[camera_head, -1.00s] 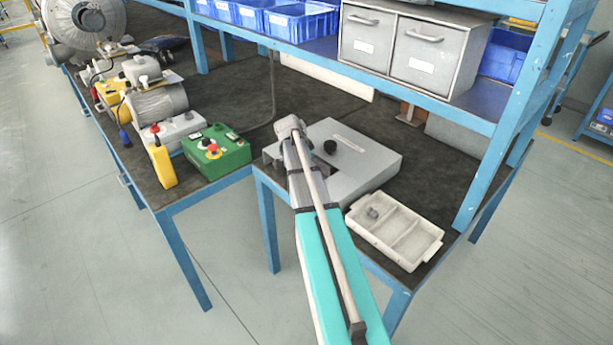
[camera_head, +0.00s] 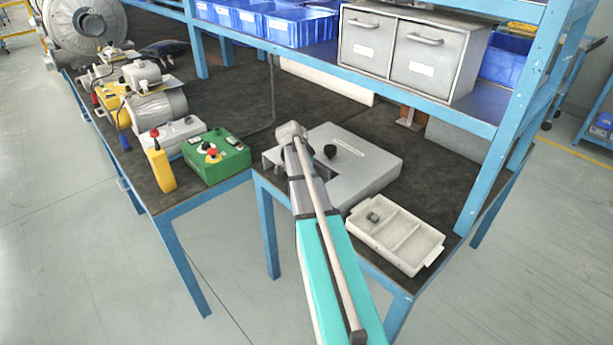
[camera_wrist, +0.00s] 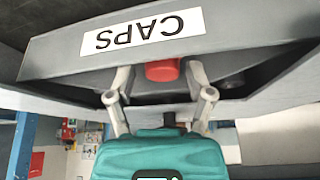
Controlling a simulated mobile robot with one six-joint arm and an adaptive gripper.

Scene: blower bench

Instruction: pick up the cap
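A red cap (camera_wrist: 162,70) shows in the wrist view, under the edge of a grey box front (camera_wrist: 235,30) with an upside-down CAPS label (camera_wrist: 143,33). My gripper (camera_wrist: 160,78) is open. One finger stands on each side of the cap, with a visible gap on both sides. In the head view my arm reaches to the grey box (camera_head: 365,170) on the bench; its end hides the fingers and the cap there.
A white divided tray (camera_head: 440,240) with a small grey part (camera_head: 373,217) lies to the right of my arm. A green control box (camera_head: 232,160) and a yellow pendant (camera_head: 162,172) stand to the left. A blue shelf post (camera_head: 495,140) rises at the right.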

